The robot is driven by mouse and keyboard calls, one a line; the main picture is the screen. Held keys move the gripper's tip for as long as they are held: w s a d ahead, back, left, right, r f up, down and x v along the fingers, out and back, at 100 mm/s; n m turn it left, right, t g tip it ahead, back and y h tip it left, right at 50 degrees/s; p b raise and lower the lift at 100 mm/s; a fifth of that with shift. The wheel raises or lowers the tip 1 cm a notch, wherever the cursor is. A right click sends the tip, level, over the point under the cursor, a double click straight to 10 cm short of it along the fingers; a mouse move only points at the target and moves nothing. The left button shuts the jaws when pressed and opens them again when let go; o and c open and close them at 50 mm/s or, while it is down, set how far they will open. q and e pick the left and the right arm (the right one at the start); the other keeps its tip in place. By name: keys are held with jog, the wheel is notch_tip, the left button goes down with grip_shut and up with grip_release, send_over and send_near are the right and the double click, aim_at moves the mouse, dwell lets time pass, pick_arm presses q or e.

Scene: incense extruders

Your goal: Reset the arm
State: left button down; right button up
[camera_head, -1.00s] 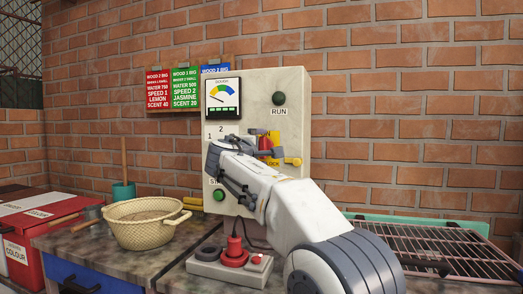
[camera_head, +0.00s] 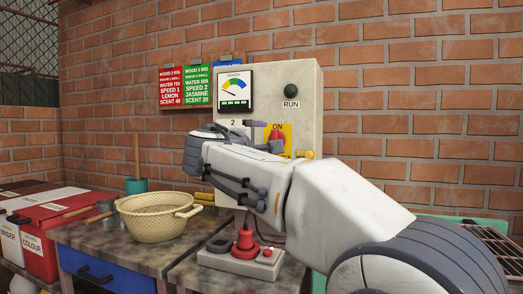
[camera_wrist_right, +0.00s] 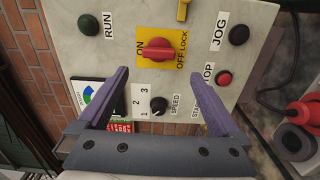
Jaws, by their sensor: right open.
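My right gripper (camera_head: 264,136) is open and empty in front of the pale control panel (camera_head: 300,88). The right wrist view shows its two fingers (camera_wrist_right: 160,74) spread apart, with the panel beyond them. A red rotary switch (camera_wrist_right: 157,50) on a yellow plate marked ON and OFF/LOCK lies beyond the fingertips, and nothing holds it. In the head view the switch (camera_head: 277,140) is partly hidden behind my right gripper and arm. A black SPEED knob (camera_wrist_right: 158,105) shows between the fingers. My left gripper is not in view.
A woven basket (camera_head: 148,222) stands on the bench left of my arm. A red plug and socket block (camera_head: 240,258) sits below the panel. A wire rack (camera_head: 492,240) is at the right. A brick wall (camera_head: 420,110) stands behind.

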jog(key=s+d+f+g+y, duration=0.1)
jog(key=s+f+g, duration=0.2)
jog(key=f, duration=0.5)
jog(key=s+d+f+g+y, duration=0.1)
jog(key=s+f+g+y, duration=0.15)
jog(key=f, duration=0.45)
jog(key=s+d+f+m+g+y, duration=0.15)
jog(key=s+f+g, duration=0.25)
jog(key=s+f, duration=0.6)
jog(key=s+d+f+m+g, duration=0.25)
jog(key=s+f, duration=0.45)
jog(key=s, duration=0.5)
jog(key=s+d+f+m+g+y, duration=0.1)
jog(key=s+d+f+m+g, duration=0.1)
jog(key=s+f+g, duration=0.55)
jog(key=s+r+t+p, duration=0.1)
jog(key=s+r+p, duration=0.1)
jog(key=r+p, duration=1.2)
jog(key=s+r+m+t+p, duration=0.1)
jog(key=s+r+p, duration=0.1)
jog(key=r+p, duration=1.3)
jog(key=p, duration=0.2)
jog(key=shift+s+y+p, duration=0.3)
